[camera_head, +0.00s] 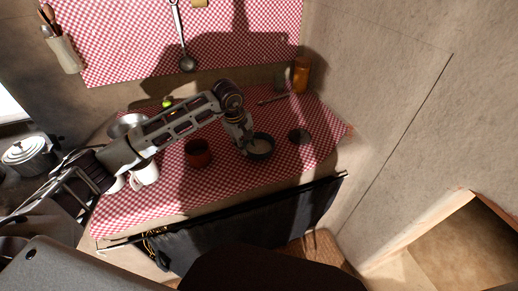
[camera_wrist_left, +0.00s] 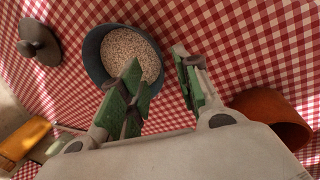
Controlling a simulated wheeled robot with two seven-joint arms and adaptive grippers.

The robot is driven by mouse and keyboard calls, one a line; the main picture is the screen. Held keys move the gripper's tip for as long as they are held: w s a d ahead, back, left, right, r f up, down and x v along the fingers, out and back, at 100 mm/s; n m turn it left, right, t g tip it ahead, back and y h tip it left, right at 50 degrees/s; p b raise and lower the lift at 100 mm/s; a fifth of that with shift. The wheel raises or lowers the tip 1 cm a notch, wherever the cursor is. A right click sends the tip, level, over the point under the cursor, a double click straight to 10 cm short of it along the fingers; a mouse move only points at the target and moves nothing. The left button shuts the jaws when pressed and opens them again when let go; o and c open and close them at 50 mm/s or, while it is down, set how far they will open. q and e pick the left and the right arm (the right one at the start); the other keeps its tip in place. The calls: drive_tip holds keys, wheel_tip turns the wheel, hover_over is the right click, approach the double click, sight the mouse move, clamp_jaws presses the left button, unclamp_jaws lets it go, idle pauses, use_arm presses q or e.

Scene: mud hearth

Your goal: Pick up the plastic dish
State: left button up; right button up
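A round dark blue-grey dish (camera_head: 262,155) holding pale grains stands on the red-and-white checked cloth, and I take it as the plastic dish. It also shows in the left wrist view (camera_wrist_left: 94,58), upright, with part of its near side hidden behind a finger. My left gripper (camera_head: 245,151) is at the dish's left edge in the head view. In the left wrist view the gripper (camera_wrist_left: 157,60) has its green-padded fingers apart, with the dish's right rim near the gap between them. I cannot tell whether a finger touches the dish. My right gripper is not in view.
A red-brown pot (camera_head: 198,160) stands left of the dish; it is close beside the right finger in the wrist view (camera_wrist_left: 268,112). A dark lid-like object (camera_head: 299,136) lies to the right. An amber jar (camera_head: 301,74) stands by the wall. Cloth in front of the dish is clear.

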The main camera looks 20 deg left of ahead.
use_arm(q)
drive_tip(key=shift+x, duration=2.6)
clamp_jaws()
drive_tip(key=shift+r, duration=0.1)
